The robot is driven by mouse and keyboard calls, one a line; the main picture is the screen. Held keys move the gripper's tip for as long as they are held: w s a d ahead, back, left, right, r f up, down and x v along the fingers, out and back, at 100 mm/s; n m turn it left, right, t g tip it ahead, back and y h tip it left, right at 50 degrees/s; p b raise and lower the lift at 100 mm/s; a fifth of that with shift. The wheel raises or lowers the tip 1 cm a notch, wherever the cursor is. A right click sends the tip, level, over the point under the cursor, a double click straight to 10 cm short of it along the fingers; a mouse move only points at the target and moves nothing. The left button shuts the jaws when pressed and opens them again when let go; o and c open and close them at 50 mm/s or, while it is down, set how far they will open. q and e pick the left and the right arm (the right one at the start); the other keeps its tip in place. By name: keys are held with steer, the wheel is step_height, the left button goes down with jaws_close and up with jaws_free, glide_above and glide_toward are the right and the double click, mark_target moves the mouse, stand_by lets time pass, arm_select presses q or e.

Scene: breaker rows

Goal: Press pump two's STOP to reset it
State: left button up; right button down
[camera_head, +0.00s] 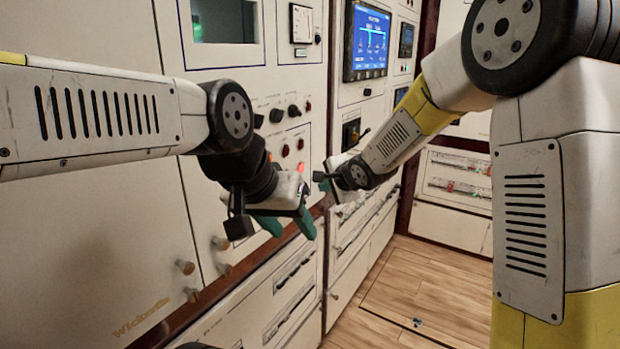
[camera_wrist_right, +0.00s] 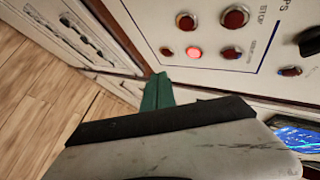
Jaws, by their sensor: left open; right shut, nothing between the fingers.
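In the right wrist view, the pump panel carries red buttons in metal rings near a STOP label, including an upper left button (camera_wrist_right: 185,20), an upper right button (camera_wrist_right: 235,18) and a lower right button (camera_wrist_right: 232,52). A small lamp (camera_wrist_right: 193,53) glows red in the lower row. I cannot read which button is pump two's STOP. My right gripper (camera_wrist_right: 157,92) is shut and empty, apart from the panel in the picture, below the buttons. In the head view the red buttons (camera_head: 285,150) show small. My left gripper (camera_head: 287,226) is open and empty, in front of the cabinet, below the buttons.
A blue lit screen (camera_head: 367,41) sits high on the middle cabinet. Black knobs (camera_head: 276,115) stand out above the buttons. Drawers with handles (camera_head: 293,272) line the lower cabinets.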

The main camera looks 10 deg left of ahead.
steer(key=w+a, duration=0.3)
steer(key=a, duration=0.5)
steer(key=shift+a, duration=0.15)
steer(key=shift+a, duration=0.15)
stand_by(2.1)
steer(key=shift+w+a, duration=0.15)
steer(key=shift+a, duration=0.1)
steer(key=shift+w+a, duration=0.1)
steer(key=shift+a, duration=0.3)
stand_by(0.5)
stand_by(0.4)
steer(key=shift+s+d, duration=0.3)
steer(key=shift+d, duration=0.45)
steer(key=shift+s+d, duration=0.3)
steer(key=shift+d, duration=0.5)
steer(key=shift+s+d, duration=0.25)
steer(key=shift+d, duration=0.55)
steer(key=shift+s+d, duration=0.3)
steer(key=shift+d, duration=0.5)
